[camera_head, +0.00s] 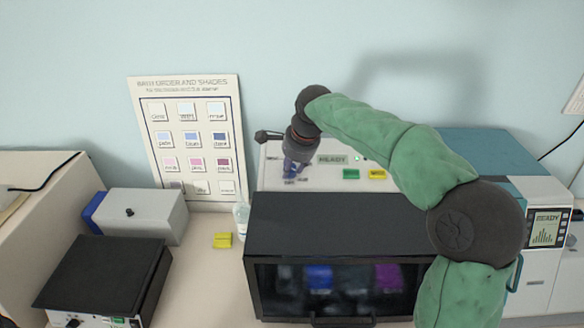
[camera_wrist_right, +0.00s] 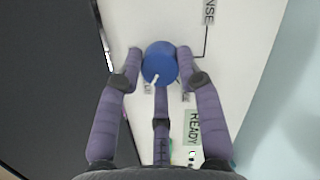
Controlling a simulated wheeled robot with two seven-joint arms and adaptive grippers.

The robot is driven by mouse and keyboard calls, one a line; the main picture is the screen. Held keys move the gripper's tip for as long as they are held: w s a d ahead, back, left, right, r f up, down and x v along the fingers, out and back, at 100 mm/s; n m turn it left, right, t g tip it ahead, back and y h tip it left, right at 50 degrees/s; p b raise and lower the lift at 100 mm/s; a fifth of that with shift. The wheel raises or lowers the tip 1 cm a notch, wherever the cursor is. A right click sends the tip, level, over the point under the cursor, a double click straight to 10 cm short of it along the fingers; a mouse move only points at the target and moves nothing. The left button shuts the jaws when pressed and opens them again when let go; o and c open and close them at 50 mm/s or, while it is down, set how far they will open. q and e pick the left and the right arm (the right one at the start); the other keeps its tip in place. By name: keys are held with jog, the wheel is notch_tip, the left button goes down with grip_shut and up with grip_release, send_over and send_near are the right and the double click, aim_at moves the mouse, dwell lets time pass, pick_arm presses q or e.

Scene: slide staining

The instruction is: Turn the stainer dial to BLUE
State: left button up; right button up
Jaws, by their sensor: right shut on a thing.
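The stainer's dial is a round blue knob (camera_wrist_right: 160,58) on a white panel (camera_wrist_right: 235,60) in the right wrist view. A short white mark on it points toward the bottom of that picture. My right gripper (camera_wrist_right: 160,66) is shut on the dial, with purple fingers on both sides and a third finger below. Labels by the fingers are partly hidden; one ending in "NSE" shows at upper right. In the head view my right gripper (camera_head: 296,168) reaches down to the panel's left part and hides most of the dial. My left gripper is not in view.
The panel has a READY display (camera_head: 332,159), a green button (camera_head: 351,174) and a yellow button (camera_head: 377,174). A black-topped cabinet (camera_head: 335,225) stands in front. A shade chart (camera_head: 187,135) leans on the wall.

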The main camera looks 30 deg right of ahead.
jog(key=shift+a+f, duration=0.1)
dwell(0.4)
jog(key=o, duration=1.1)
jog(key=shift+w, duration=0.1)
jog(key=v, duration=1.2)
